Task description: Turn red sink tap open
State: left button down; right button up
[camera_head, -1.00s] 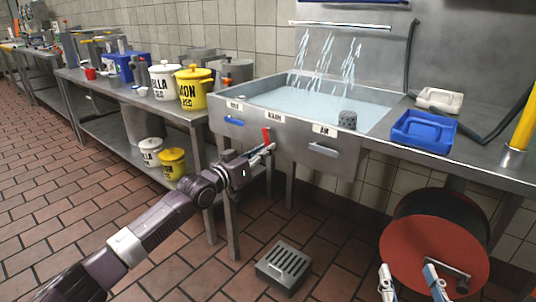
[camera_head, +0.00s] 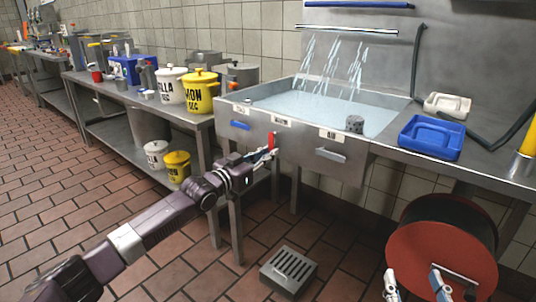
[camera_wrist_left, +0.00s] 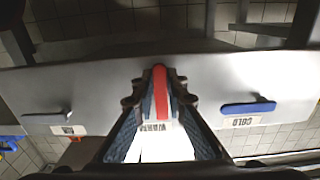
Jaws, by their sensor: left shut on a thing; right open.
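The red tap handle (camera_head: 271,140) is on the front panel of the steel sink (camera_head: 300,135), below the WARM label. My left gripper (camera_head: 265,154) is shut on it. In the left wrist view the red handle (camera_wrist_left: 160,84) lies between the two fingers of my left gripper (camera_wrist_left: 160,98), with the WARM label (camera_wrist_left: 158,127) just beyond it. Part of the handle is hidden by the fingers in the head view. My right gripper (camera_head: 415,284) is open and empty at the bottom right, in front of a red hose reel.
A blue handle (camera_head: 240,125) and a grey handle (camera_head: 330,155) flank the red tap on the panel. A red hose reel (camera_head: 425,258) stands at the lower right. A floor drain (camera_head: 288,270) is below the sink. Pots stand on the left shelf table (camera_head: 95,85).

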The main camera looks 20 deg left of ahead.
pick_arm(q)
jog(key=c, duration=1.9)
grip_release()
jog(key=shift+a+f, duration=0.1)
jog(key=shift+c, duration=0.2)
jog(key=shift+s, duration=0.1)
jog(key=v, duration=1.2)
